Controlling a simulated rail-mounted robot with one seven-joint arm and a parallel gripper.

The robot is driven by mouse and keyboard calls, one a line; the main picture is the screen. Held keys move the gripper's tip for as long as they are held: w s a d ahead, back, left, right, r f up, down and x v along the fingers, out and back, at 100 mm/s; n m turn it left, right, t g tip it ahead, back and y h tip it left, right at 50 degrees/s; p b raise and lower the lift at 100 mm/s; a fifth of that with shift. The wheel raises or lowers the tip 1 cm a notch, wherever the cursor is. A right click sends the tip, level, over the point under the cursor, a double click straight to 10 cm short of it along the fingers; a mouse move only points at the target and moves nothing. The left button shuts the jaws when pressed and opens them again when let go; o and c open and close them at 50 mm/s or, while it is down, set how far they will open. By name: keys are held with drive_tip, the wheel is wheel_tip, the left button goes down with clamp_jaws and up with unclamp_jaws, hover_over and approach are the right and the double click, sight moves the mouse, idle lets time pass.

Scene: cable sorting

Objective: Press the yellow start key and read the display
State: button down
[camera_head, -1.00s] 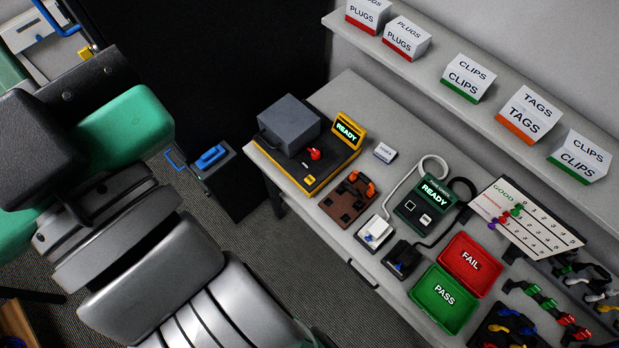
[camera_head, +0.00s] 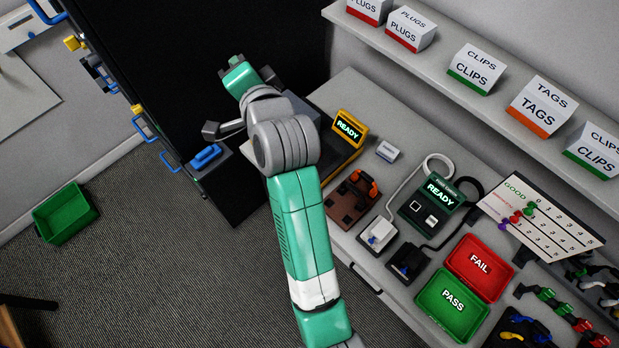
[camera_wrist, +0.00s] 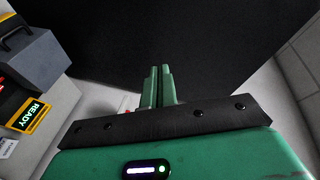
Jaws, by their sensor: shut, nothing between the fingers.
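A black and yellow device (camera_head: 345,158) stands at the left end of the bench, partly behind my arm. Its yellow-framed display (camera_head: 348,127) glows READY, and this display also shows in the wrist view (camera_wrist: 33,111). The device's front, with the yellow key, is hidden by my arm in the head view, and I cannot make the key out in the wrist view. My gripper (camera_head: 235,62) is raised beyond the left end of the bench, in front of a dark panel, apart from the device. In the wrist view its green fingers (camera_wrist: 158,70) are together and empty.
A second, dark green device (camera_head: 430,205) on the bench also reads READY. A brown rack (camera_head: 352,200), red FAIL tray (camera_head: 480,267) and green PASS tray (camera_head: 453,304) stand nearby. A shelf (camera_head: 445,60) with labelled boxes runs above. A green bin (camera_head: 66,214) is on the floor.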

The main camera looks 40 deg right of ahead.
drive_tip(key=s+d+f+m+g+b, duration=0.1)
drive_tip(key=s+d+f+m+g, duration=0.1)
drive_tip(key=f, duration=1)
drive_tip(key=s+d+f+m+g+y+b, duration=0.1)
drive_tip(key=d+f+m, duration=0.4)
drive_tip(key=f, duration=0.7)
drive_tip(key=s+d+f+m+g+y+b, duration=0.1)
drive_tip(key=f+m, duration=0.5)
drive_tip(key=f, duration=0.6)
drive_tip(key=s+d+g+b, duration=0.1)
drive_tip(key=s+d+g, duration=0.1)
drive_tip(key=s, duration=0.1)
drive_tip(key=shift+d, duration=0.4)
drive_tip(key=shift+s+f, duration=0.1)
wheel_tip(320, 180, down, 8)
drive_tip(key=b, duration=0.7)
drive_tip(key=shift+f+b, duration=0.3)
drive_tip(key=shift+b, duration=0.15)
drive_tip(key=shift+f, duration=0.1)
drive_tip(key=shift+f, duration=0.35)
